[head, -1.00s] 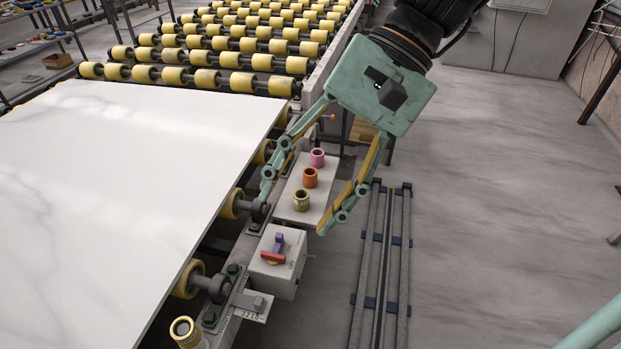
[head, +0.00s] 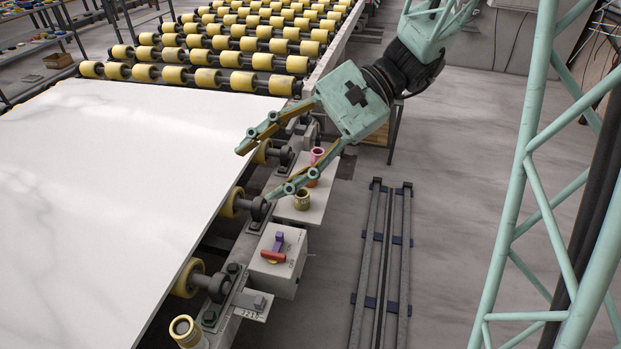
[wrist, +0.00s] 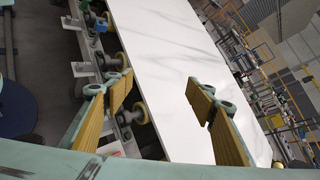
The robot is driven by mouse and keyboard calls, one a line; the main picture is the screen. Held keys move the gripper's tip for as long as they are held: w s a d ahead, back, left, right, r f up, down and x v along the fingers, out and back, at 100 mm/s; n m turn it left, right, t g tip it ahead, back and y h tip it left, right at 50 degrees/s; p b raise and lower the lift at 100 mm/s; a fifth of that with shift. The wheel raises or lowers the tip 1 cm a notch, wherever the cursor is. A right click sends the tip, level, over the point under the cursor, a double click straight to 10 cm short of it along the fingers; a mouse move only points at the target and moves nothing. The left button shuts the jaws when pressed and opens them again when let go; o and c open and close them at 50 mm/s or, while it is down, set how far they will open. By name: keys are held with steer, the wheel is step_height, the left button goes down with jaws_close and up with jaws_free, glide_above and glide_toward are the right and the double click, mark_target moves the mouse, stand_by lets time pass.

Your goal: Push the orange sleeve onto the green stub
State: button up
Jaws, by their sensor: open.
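The orange sleeve (head: 312,181) stands on a pale shelf (head: 312,212) beside the conveyor, partly hidden behind a finger of my gripper. A pink sleeve (head: 317,155) stands behind it and an olive sleeve (head: 302,200) in front. My gripper (head: 255,173) is open and empty, its fingers pointing left across the slab's right edge. In the wrist view its fingertips (wrist: 158,80) are wide apart with only the slab between them.
The white slab (head: 110,190) lies on yellow rollers at left. A switch box (head: 277,262) with a red and purple handle stands in front of the shelf. An olive-yellow cylinder (head: 184,330) stands at the bottom. Floor rails (head: 382,260) lie at right.

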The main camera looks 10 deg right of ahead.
steer(key=w+d+f+m+t+y+b, duration=0.15)
steer(key=w+d+f+m+t, duration=0.3)
steer(key=w+f, duration=0.55)
steer(key=w+d+f+m+t+y+p, duration=0.1)
steer(key=w+d+f+m+t+y, duration=0.35)
steer(key=w, duration=1.05)
steer(key=w+d+f+m+t+h, duration=0.2)
steer(key=d+f+m+t+h, duration=0.1)
steer(key=f, duration=0.7)
steer(key=w+d+f+m+t+h+b, duration=0.1)
steer(key=w+d+f+m+t+h, duration=0.1)
steer(key=d+f+m, duration=0.3)
steer(key=w+d+f+m+t+h, duration=0.3)
steer(key=d+f, duration=0.5)
steer(key=f, duration=0.8)
steer(key=shift+d+m+t+h, duration=0.15)
steer(key=shift+m+t+h, duration=0.35)
steer(key=shift+m+h, duration=0.3)
steer(key=shift+w, duration=0.1)
steer(key=shift+b+x, duration=0.7)
steer(key=shift+x, duration=3.35)
steer(key=shift+w, duration=0.1)
steer(key=shift+b+x, duration=0.35)
steer(key=shift+x, duration=2.35)
